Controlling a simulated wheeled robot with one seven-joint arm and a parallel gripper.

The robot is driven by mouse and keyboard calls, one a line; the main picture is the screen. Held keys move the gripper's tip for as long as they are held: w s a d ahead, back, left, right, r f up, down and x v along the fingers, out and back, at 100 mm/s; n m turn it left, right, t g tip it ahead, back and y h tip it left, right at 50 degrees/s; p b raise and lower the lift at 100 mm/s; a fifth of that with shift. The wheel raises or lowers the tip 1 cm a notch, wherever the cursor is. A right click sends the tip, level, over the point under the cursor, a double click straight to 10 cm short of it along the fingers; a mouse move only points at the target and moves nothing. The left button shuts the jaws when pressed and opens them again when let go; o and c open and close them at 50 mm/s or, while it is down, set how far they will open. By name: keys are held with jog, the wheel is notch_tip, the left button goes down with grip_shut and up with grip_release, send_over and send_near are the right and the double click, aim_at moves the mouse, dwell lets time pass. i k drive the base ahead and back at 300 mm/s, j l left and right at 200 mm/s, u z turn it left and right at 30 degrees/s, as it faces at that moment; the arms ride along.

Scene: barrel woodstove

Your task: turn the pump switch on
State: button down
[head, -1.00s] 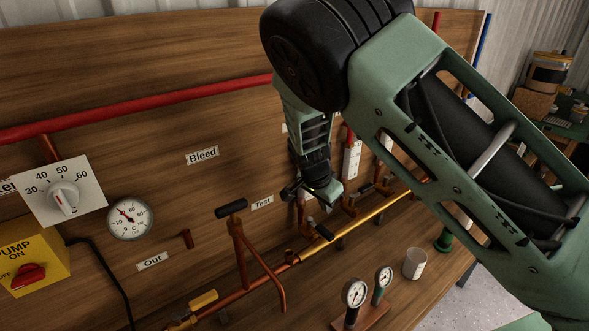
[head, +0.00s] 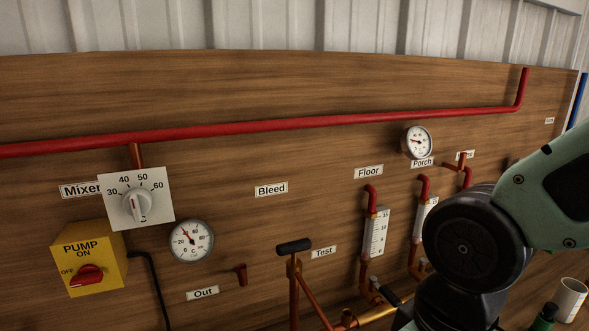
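The yellow pump box (head: 110,250) is on the wooden board at the lower left of the head view, labelled PUMP, ON and OFF. Its red rotary switch (head: 87,276) is on the front face, with its handle lying roughly sideways and slightly tilted, the OFF label at its left. My arm fills the lower right, well to the right of the pump box. My gripper is out of the picture below the frame, so its state is hidden.
A white mixer dial (head: 136,203) and a round temperature gauge (head: 191,241) are right of the pump box. A black-handled valve (head: 294,246) juts out between the box and my arm. A red pipe (head: 300,124) crosses above. A white cup (head: 570,297) stands at lower right.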

aim_at(90, 274)
jog(key=u, duration=1.45)
